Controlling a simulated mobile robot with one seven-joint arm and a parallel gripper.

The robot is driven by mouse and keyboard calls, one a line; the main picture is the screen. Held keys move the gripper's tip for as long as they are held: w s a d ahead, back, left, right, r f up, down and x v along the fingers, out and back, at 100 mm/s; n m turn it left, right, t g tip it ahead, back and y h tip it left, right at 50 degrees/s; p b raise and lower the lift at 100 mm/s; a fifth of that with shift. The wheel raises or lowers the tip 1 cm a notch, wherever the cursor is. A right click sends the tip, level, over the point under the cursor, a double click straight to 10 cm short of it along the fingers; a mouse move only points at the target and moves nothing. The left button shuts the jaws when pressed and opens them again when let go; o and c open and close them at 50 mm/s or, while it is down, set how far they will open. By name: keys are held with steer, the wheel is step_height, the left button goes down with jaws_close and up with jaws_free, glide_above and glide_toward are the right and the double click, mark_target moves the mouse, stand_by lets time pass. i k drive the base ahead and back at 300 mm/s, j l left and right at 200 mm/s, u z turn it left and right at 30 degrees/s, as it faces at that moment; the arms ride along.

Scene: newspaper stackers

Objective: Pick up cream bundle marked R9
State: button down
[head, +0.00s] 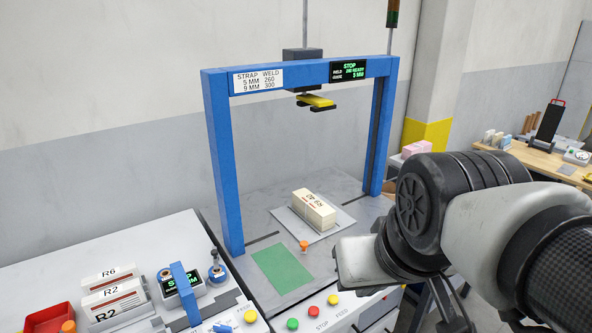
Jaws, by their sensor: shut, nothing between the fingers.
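A cream bundle (314,211) with dark lettering and a small red mark on top lies on a pale grey plate (343,222) under the blue strapping frame (222,165). Its lettering is turned away from upright and seems to include R9. My arm comes in from the right, and its pale end part stands in front of and to the right of the bundle, apart from it in the picture. My gripper's fingers do not show.
A green mat (283,270) and an orange knob (304,246) are in front of the bundle. A yellow-and-black head (315,102) hangs above it. Bundles marked R6 (108,276) and R2 (113,300) and a red tray (50,318) are at left. A wooden table (545,158) stands at right.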

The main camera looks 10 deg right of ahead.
mark_target(323, 216)
steer(key=i+l+u, duration=0.1)
steer(key=l, duration=0.3)
steer(key=i+l+u, duration=0.1)
steer(key=l, duration=0.3)
steer(key=i+l+u, duration=0.1)
steer(key=l, duration=0.35)
steer(key=i+l+u, duration=0.1)
steer(key=i+l, duration=0.25)
steer(key=i+l+u, duration=0.15)
steer(key=i+l, duration=0.2)
steer(key=l, duration=0.15)
